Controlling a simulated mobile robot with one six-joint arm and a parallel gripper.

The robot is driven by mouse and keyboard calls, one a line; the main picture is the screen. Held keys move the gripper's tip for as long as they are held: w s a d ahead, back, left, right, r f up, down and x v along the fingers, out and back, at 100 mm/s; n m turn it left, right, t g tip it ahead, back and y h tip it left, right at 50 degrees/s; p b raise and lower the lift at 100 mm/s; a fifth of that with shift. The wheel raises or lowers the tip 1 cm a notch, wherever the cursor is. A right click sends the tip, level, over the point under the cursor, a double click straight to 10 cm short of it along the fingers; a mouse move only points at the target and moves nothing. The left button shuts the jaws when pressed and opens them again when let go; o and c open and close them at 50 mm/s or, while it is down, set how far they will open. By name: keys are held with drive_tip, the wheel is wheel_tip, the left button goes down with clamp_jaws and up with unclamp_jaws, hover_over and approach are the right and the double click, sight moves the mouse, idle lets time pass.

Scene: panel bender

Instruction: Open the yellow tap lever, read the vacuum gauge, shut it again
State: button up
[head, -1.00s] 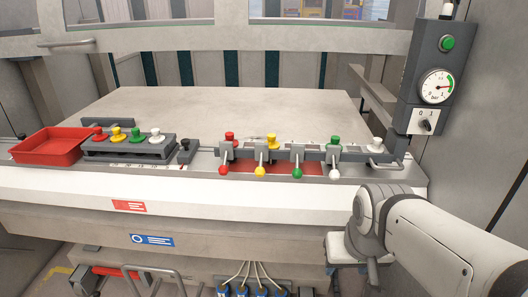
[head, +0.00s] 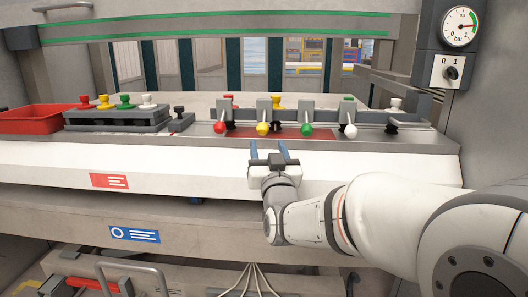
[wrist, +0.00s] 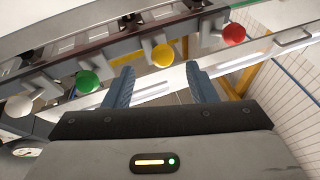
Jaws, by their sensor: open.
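The yellow tap lever (head: 262,128) has a ball end and sits second from the left in a row on the machine's front ledge. The wrist view also shows its yellow ball (wrist: 163,55), just beyond and roughly between my fingertips. My gripper (head: 269,147) is open and empty, just in front of and below the yellow ball, with blue fingers pointing at the row. The wrist view shows the gripper (wrist: 159,68) apart from the ball.
Beside the yellow lever are the red lever (head: 219,127), green lever (head: 306,130) and white lever (head: 351,131). A rotary switch (head: 451,72) is below the gauge. Left are a red tray (head: 38,122) and a grey rack (head: 110,119) with coloured knobs.

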sight(263, 133)
drive_tip(key=shift+w+a+r+t, duration=0.15)
drive_tip(key=shift+w+a+t, duration=0.15)
drive_tip(key=x, duration=0.7)
drive_tip(key=shift+b, duration=0.3)
clamp_jaws()
